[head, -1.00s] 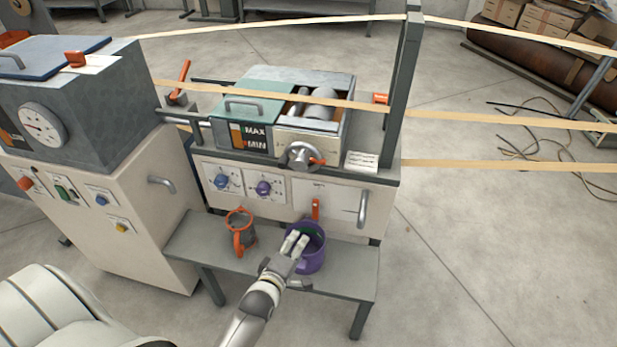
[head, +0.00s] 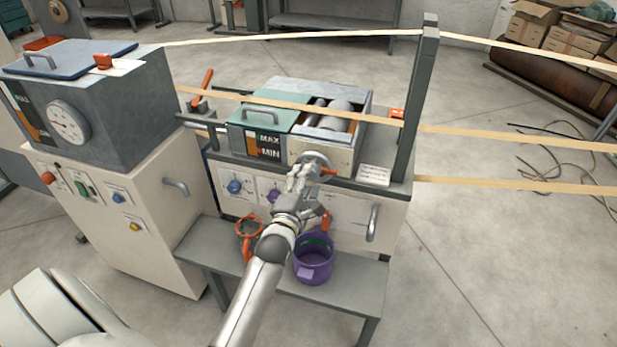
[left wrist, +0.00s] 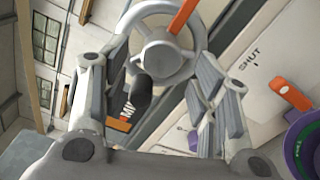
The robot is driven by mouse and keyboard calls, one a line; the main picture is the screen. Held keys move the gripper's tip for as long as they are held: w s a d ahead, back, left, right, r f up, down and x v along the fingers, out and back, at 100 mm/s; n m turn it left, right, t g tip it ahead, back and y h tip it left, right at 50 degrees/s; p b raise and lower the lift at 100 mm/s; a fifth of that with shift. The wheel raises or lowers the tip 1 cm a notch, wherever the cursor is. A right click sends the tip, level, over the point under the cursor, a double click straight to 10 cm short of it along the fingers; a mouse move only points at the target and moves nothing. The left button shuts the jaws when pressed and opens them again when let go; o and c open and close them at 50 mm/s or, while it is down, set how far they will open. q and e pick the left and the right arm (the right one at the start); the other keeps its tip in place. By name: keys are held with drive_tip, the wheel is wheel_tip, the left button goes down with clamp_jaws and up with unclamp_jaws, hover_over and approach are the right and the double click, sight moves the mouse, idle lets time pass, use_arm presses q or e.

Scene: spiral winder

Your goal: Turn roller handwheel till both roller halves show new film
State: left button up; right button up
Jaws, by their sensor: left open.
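The roller handwheel (head: 317,165) is a grey wheel with an orange handle on the front of the roller box. In the left wrist view the handwheel (left wrist: 165,50) lies straight ahead, its hub between and beyond my fingers. My left gripper (head: 299,174) is open just in front of the wheel; its fingers (left wrist: 170,95) stand apart with nothing between them. I cannot tell if they touch the wheel. The grey rollers (head: 334,115) show in the open part of the box; whether film covers them is too small to tell. My right gripper is not in view.
A purple pot (head: 313,262) and an orange-rimmed cup (head: 248,238) stand on the low bench (head: 345,290) below. A grey upright post (head: 418,100) rises right of the box, and tan strips (head: 500,133) cross the scene. A lever marked SHUT (left wrist: 293,93) is close to the right.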

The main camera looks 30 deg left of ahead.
use_arm(q)
drive_tip(key=shift+x, duration=1.1)
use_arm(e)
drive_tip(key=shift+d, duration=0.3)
use_arm(q)
drive_tip(key=c, duration=1)
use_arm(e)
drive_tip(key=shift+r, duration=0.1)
